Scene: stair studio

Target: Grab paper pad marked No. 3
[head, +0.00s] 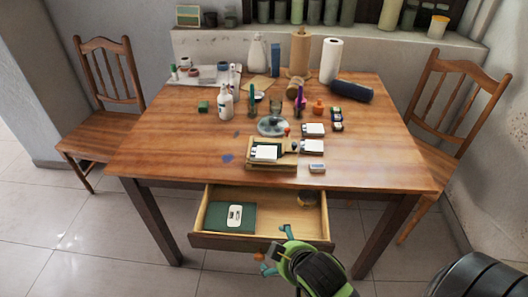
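Several white pads lie on the wooden table: one (265,153) on a wooden tray (256,167), and two to its right, a farther one (313,129) and a nearer one (312,147). A dark green flat item (212,214) with a white label (235,215) lies in the open drawer (262,242). No number is readable on any of them, so I cannot tell which is No. 3. My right gripper (279,250) is at the drawer's front right, its teal fingertips apart, with nothing seen between them. My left gripper is not in view.
The table (165,150) also holds a white bottle (226,103), a round grey palette (272,127), paint pots and paper rolls at the back. A small white-and-blue block (317,168) lies near the front edge. Chairs stand left (105,125) and right (440,115). The drawer juts out in front.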

